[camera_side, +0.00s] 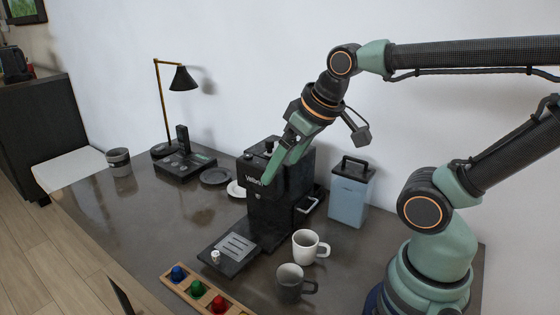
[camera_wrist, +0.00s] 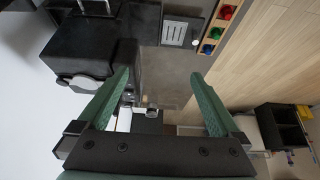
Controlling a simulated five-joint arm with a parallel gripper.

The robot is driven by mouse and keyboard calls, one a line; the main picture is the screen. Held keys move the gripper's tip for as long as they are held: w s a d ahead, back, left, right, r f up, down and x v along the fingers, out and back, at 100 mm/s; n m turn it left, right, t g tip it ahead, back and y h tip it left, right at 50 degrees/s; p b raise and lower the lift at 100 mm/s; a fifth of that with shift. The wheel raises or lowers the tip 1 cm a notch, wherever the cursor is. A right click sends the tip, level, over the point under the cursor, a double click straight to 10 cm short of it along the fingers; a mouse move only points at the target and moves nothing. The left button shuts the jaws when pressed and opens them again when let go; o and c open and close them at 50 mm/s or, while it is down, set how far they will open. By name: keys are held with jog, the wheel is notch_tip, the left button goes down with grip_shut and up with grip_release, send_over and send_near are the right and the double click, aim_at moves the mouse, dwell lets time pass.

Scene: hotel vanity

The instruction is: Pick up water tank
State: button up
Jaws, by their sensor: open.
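The water tank (camera_side: 348,200) is a light blue box with a black lid and a raised black handle. It stands upright on the counter in the side view, to the right of the black coffee machine (camera_side: 270,215). I cannot make out the tank in the wrist view. My gripper (camera_side: 268,180) is in front of the upper part of the machine in the side view, pointing down to the left, away from the tank. Its two green fingers are spread apart and empty in the wrist view (camera_wrist: 161,77). The machine's dark body (camera_wrist: 90,40) shows at upper left there.
A white mug (camera_side: 306,246) and a dark grey mug (camera_side: 290,283) stand near the machine. A wooden capsule holder (camera_side: 180,291) lies in front. A black phone (camera_side: 184,165), a lamp (camera_side: 183,79) and a canister (camera_side: 119,163) are farther left. The left counter middle is clear.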

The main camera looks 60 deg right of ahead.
jog(key=d+f+g+h, duration=0.1)
jog(key=d+g, duration=0.2)
jog(key=d, duration=1.1)
jog(key=g+y, duration=0.1)
jog(key=g, duration=0.2)
send_near(355, 182)
jog(key=d, duration=0.1)
jog(key=w+d, duration=0.1)
jog(key=d, duration=0.1)
jog(key=shift+d+f, duration=0.1)
jog(key=shift+d, duration=0.2)
jog(key=shift+f, duration=0.3)
notch_tip(355, 182, down, 11)
jog(key=shift+s+f, duration=0.1)
jog(key=shift+f, duration=0.1)
grip_shut()
